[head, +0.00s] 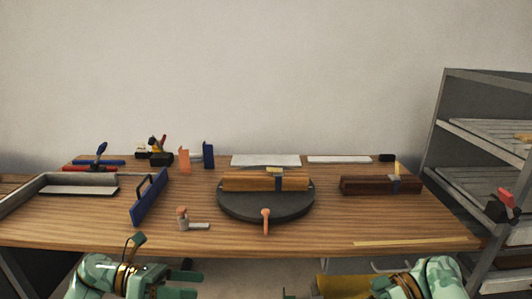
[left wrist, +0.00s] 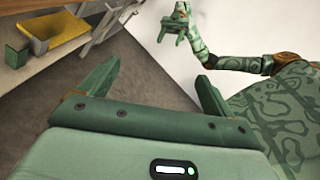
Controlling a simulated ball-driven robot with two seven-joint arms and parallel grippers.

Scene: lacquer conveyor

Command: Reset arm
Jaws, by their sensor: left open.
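My left gripper (head: 191,285) is low at the table's front edge in the head view, its fingers pointing right. In the left wrist view its two green fingers (left wrist: 153,85) are spread wide with nothing between them. My right gripper (head: 383,275) shows at the lower right of the head view, in front of the table edge. It also shows at the top of the left wrist view (left wrist: 179,32), small, with its fingers apart and nothing visible between them. Both grippers are clear of the objects on the table.
A grey rack (head: 470,100) stands at right. A yellow bin (left wrist: 60,34) sits low by the table.

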